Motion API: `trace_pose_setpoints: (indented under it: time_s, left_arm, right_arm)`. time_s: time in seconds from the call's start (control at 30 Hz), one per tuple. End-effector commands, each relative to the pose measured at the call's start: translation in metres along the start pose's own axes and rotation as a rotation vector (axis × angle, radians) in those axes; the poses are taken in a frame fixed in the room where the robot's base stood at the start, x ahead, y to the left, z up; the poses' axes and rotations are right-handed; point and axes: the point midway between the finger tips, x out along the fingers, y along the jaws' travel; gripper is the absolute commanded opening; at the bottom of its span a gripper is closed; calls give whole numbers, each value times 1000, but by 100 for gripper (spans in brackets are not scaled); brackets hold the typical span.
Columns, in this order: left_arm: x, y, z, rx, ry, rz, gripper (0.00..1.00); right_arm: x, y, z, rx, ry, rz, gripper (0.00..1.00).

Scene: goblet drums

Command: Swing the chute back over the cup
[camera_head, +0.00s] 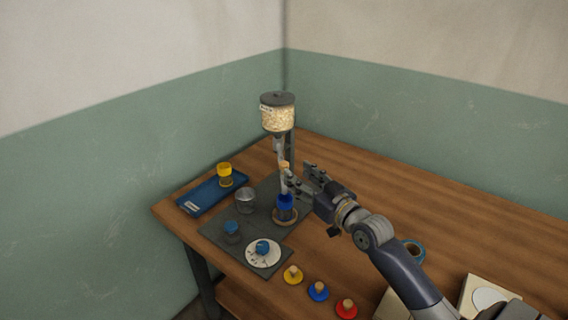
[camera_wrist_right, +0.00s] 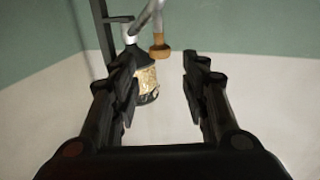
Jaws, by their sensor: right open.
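A hopper (camera_head: 278,115) of pale grains stands on a post at the back of a dark grey base plate (camera_head: 225,232). A grey chute (camera_head: 280,150) with an orange-tan knob (camera_head: 284,164) hangs below it. The knob (camera_wrist_right: 160,51) also shows ahead of the fingers in the right wrist view. A metal cup (camera_head: 245,200) stands on the plate, left of the chute. A blue goblet-shaped piece (camera_head: 286,203) on a wooden disc stands below the chute. My right gripper (camera_head: 297,178) is open and empty, close to the chute's right side; contact cannot be told. My left gripper is out of view.
A blue tray (camera_head: 205,197) holds a yellow goblet-shaped piece. A white dial (camera_head: 263,258) with a blue knob lies at the plate's front. Yellow, blue and red pegs (camera_head: 318,291) line the table's front. A teal ring (camera_head: 414,250) lies right, partly behind my arm.

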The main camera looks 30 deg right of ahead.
Motion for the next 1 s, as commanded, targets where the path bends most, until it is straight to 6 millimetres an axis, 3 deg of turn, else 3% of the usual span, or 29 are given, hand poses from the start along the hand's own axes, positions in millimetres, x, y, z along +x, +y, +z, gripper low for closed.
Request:
trace_pose_setpoints:
  time_s: [0.4, 0.6, 0.9, 1.0]
  left_arm:
    - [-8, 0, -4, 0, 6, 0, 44]
    - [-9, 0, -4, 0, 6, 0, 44]
    - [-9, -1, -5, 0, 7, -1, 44]
    - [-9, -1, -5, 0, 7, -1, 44]
  right_arm:
    - [62, 0, -1, 2, 0, 0, 42]
    - [74, 0, 0, 1, -1, 0, 42]
    - [76, 0, 0, 0, -1, 0, 42]
    - [76, 0, 0, 0, -1, 0, 21]
